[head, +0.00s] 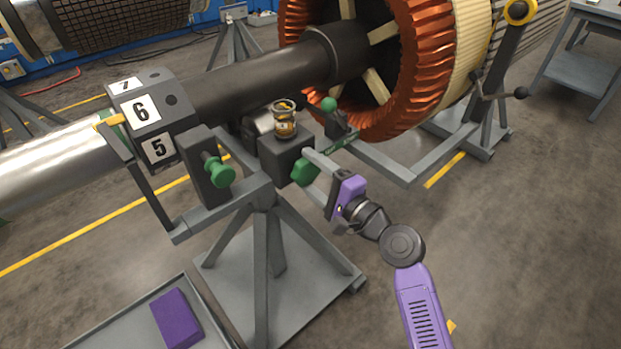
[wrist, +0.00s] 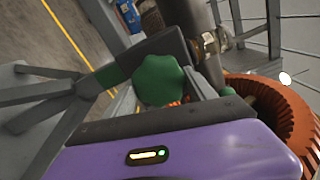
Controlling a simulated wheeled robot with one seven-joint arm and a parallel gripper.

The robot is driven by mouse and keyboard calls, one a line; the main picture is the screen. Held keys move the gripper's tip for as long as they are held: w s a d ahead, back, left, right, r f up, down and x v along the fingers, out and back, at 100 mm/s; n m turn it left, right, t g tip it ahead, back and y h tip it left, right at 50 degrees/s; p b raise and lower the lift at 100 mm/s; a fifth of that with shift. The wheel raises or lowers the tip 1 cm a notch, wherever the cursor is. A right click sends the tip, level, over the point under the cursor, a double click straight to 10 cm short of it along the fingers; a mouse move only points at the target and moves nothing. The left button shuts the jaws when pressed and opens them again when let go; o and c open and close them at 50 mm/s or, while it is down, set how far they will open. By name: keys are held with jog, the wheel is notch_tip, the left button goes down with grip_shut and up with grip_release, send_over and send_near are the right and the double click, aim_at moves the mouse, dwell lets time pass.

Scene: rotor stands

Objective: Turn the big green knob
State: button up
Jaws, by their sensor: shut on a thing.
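The big green knob (head: 304,173) is lobed and sits on the front of a dark block (head: 279,156) on the grey stand. In the wrist view the big green knob (wrist: 159,80) is in the middle, beyond the purple gripper body. My gripper (head: 311,175) is shut on the knob, with its grey fingers on either side of it. The fingers hide part of the knob's edge in the head view.
A jar (head: 284,119) stands on top of the block, close above the fingers. A round green knob (head: 221,174) is at left and a green ball (head: 328,104) behind. The large copper rotor part (head: 425,55) fills the back.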

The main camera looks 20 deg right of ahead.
jog(key=n+b, duration=0.1)
jog(key=n, duration=0.1)
jog(key=n+b, duration=0.2)
jog(key=shift+f+n, duration=0.2)
jog(key=shift+n, duration=0.1)
jog(key=n+b, duration=0.3)
jog(key=n, duration=0.1)
jog(key=shift+a+n+b, duration=0.1)
jog(key=shift+n+b, duration=0.2)
jog(key=n+b, duration=0.4)
jog(key=n, duration=0.1)
jog(key=shift+r+n+b, duration=0.15)
jog(key=shift+n+b, duration=0.85)
jog(key=shift+n, duration=0.9)
jog(key=o, duration=1.2)
jog(key=shift+c, duration=0.2)
jog(key=shift+o, duration=1.1)
jog(key=shift+r, duration=0.1)
jog(key=shift+s, duration=0.15)
